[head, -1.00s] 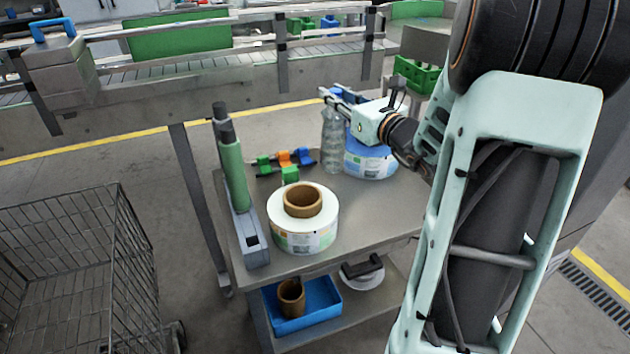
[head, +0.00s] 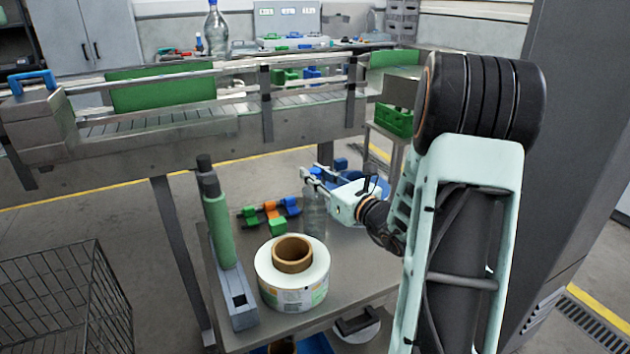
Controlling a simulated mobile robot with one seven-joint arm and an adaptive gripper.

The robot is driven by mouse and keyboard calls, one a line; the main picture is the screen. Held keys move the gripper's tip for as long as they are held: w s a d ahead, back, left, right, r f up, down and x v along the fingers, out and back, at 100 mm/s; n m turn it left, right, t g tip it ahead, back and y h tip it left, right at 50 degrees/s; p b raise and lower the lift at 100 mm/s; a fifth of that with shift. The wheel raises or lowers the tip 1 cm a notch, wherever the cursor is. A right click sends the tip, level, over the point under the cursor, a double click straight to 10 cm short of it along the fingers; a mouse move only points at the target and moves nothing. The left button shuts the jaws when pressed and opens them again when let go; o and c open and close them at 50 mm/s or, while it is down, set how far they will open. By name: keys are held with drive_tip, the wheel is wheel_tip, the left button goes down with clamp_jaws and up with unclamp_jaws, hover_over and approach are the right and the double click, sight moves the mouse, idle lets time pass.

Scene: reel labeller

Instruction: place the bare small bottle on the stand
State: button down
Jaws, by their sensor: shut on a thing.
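The bare small bottle (head: 315,218) is clear, carries no label and is upright over the far part of the grey cart top. My gripper (head: 316,178) is shut on it near its top, coming in from the right. The gripper hides the bottle's upper end, and I cannot tell whether its base touches the cart. I cannot tell for sure which thing is the stand. A low group of green, orange and blue blocks (head: 270,214) lies just left of the bottle. A grey base with an upright green roller (head: 218,225) is at the cart's left edge.
A white label reel (head: 292,285) with a brown core sits in front of the bottle. A blue-sided reel is partly hidden behind my gripper. A conveyor (head: 200,130) runs behind the cart. A larger bottle (head: 216,30) stands beyond. A wire basket (head: 65,300) is at left.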

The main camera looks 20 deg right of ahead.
drive_tip(key=shift+f, duration=0.45)
drive_tip(key=shift+f, duration=0.2)
drive_tip(key=c, duration=1.7)
unclamp_jaws()
drive_tip(key=shift+r, duration=0.1)
drive_tip(key=shift+s+d, duration=0.1)
drive_tip(key=shift+s, duration=0.15)
drive_tip(key=v, duration=1.1)
drive_tip(key=shift+s+d, duration=0.1)
drive_tip(key=shift+s, duration=0.15)
